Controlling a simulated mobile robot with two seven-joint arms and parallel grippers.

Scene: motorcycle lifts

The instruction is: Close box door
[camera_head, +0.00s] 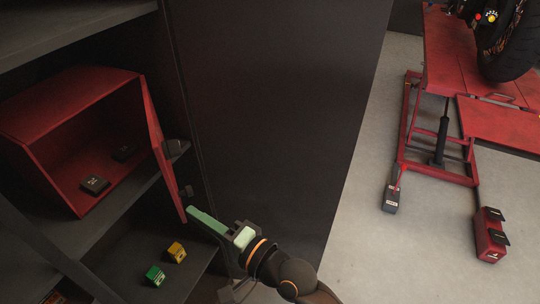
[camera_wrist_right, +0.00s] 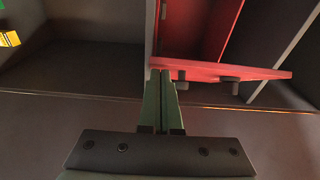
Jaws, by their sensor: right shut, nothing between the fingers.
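The red box (camera_head: 70,98) lies on a shelf at the left in the head view, its front open. Its red door (camera_head: 158,142) stands swung open at the box's right side, with dark fittings on its outer face. In the right wrist view the door (camera_wrist_right: 215,69) is a red panel crossing the upper right, below the box's opening. My right gripper (camera_head: 191,212) is shut and empty, its green fingertips close to the door's lower end. In the wrist view the fingertips (camera_wrist_right: 161,73) overlap the door's left end; I cannot tell whether they touch. My left gripper is not in view.
Two small dark boxes (camera_head: 95,185) lie inside the red box. A green block (camera_head: 155,276) and a yellow block (camera_head: 176,252) sit on the lower shelf. A tall dark panel (camera_head: 270,100) stands right of the door. A red motorcycle lift (camera_head: 440,150) is farther right.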

